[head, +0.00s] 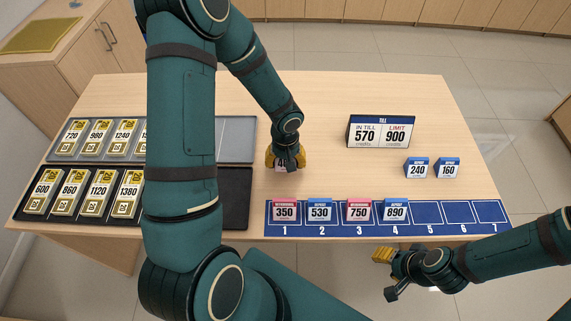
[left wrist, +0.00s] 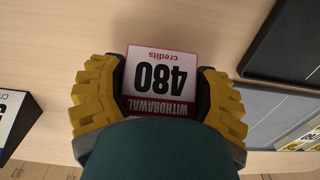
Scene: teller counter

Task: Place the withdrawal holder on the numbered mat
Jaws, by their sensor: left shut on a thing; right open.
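My left gripper (head: 286,160) is shut on a red and white withdrawal holder marked 480 (left wrist: 158,78), over the bare table behind the mat's left end. In the head view the gripper hides most of this holder. The blue numbered mat (head: 458,212) lies along the table's front edge. Withdrawal 350 (head: 284,212) stands on space 1, deposit 530 (head: 320,211) on 2, withdrawal 750 (head: 358,211) on 3 and deposit 690 (head: 395,211) on 4. Spaces 5, 6 and 7 are bare. My right gripper (head: 386,275) is open and empty, beyond the table's front edge.
A till sign (head: 381,132) reads 570 in till, limit 900. Deposit holders 240 (head: 417,168) and 160 (head: 447,168) stand right of it. A grey tray (head: 236,140) and a black tray (head: 236,198) with several yellow-topped cards are at left, partly hidden by my left arm.

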